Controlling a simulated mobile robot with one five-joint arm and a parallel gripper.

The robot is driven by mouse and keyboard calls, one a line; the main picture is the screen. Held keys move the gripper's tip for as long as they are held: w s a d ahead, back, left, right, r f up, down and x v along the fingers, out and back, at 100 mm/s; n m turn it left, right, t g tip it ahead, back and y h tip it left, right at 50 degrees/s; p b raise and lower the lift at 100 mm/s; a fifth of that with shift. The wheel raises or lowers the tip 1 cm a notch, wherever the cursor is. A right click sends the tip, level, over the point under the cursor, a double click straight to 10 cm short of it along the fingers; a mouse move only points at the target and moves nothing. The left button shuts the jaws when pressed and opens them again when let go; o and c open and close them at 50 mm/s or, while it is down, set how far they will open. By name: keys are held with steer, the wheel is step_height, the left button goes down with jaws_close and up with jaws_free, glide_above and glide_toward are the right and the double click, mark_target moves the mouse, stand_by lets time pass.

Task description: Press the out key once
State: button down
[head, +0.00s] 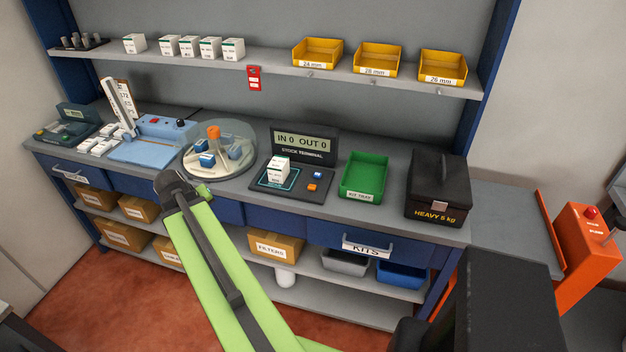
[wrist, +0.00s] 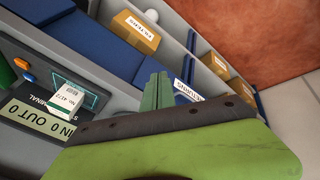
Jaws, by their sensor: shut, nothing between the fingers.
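The stock terminal (head: 304,146) stands on the bench, and its display reads IN 0 OUT 0. On its base are a blue key (head: 318,175) and an orange key (head: 312,187); I cannot read which one is marked out. The orange key (wrist: 22,63) and blue key (wrist: 30,78) also show at the left of the wrist view. A white box (head: 278,169) sits on the pad left of the keys. My gripper (head: 204,191) is shut and empty, in front of the bench and left of the terminal, apart from both keys.
A round clear-lidded carousel (head: 240,168) stands left of the terminal. A green kit tray (head: 364,178) and a black heavy case (head: 437,185) stand to its right. Drawers with handles, including KITS (head: 367,248), line the bench front. Yellow bins (head: 318,52) sit on the upper shelf.

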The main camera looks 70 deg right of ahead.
steer(key=s+d+r+m+g+h+p, duration=0.1)
steer(key=s+d+r, duration=0.2)
steer(key=s+d, duration=0.35)
steer(key=s+d+r+m+g+h+p, duration=0.1)
steer(key=s+d+r+m+p, duration=0.15)
steer(key=s+d, duration=0.4)
step_height(320, 180, up, 5)
steer(key=m+g+h+p, duration=0.1)
steer(key=h, duration=0.1)
glide_above(310, 188)
steer(key=shift+s, duration=0.1)
step_height(310, 188, down, 9)
steer(key=b, duration=0.8)
steer(key=shift+b, duration=0.35)
steer(key=shift+r, duration=0.1)
steer(key=shift+f+b, duration=0.3)
steer(key=shift+f, duration=0.1)
